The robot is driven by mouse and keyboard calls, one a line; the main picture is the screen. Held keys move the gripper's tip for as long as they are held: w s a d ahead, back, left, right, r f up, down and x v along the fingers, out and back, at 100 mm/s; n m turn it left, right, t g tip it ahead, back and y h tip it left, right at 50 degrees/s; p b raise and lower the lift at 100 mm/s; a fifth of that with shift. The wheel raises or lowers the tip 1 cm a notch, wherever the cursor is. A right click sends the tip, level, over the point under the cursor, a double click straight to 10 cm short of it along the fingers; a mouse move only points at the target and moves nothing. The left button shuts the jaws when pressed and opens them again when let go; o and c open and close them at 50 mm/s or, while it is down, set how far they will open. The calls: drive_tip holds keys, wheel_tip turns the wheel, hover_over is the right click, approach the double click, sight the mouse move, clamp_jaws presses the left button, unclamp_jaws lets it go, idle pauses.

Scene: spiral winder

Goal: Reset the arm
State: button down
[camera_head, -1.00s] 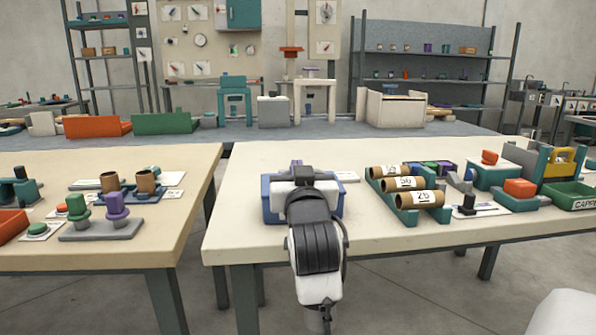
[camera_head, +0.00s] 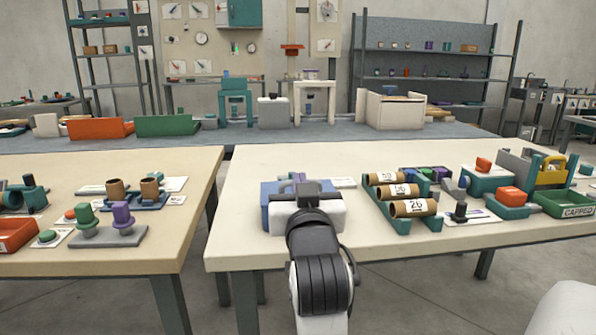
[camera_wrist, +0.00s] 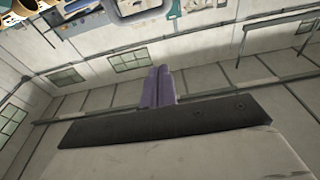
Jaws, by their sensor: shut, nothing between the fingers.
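In the head view my arm rises from the bottom centre, and its wrist end stands in front of a blue box-like thing (camera_head: 272,217) on the near right table (camera_head: 310,162). The arm hides much of that box and my fingertips. In the wrist view my gripper (camera_wrist: 159,72) shows as two purple fingers pressed together, with nothing between them. Beyond the fingers are a grey wall and windows, and a pale tray-like thing (camera_wrist: 140,8) shows at the top edge.
Right of my arm, a green rack (camera_head: 375,199) holds numbered brown tubes. A green bin marked CAPPED (camera_head: 560,205) stands at the far right. The left table (camera_head: 180,230) carries green and purple knobs (camera_head: 122,215), brown tubes and a red bin (camera_head: 15,235). A gap separates the tables.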

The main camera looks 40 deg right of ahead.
drive_tip(key=shift+s+a+f, duration=0.1)
drive_tip(key=shift+s+a, duration=0.25)
drive_tip(key=shift+s, duration=0.15)
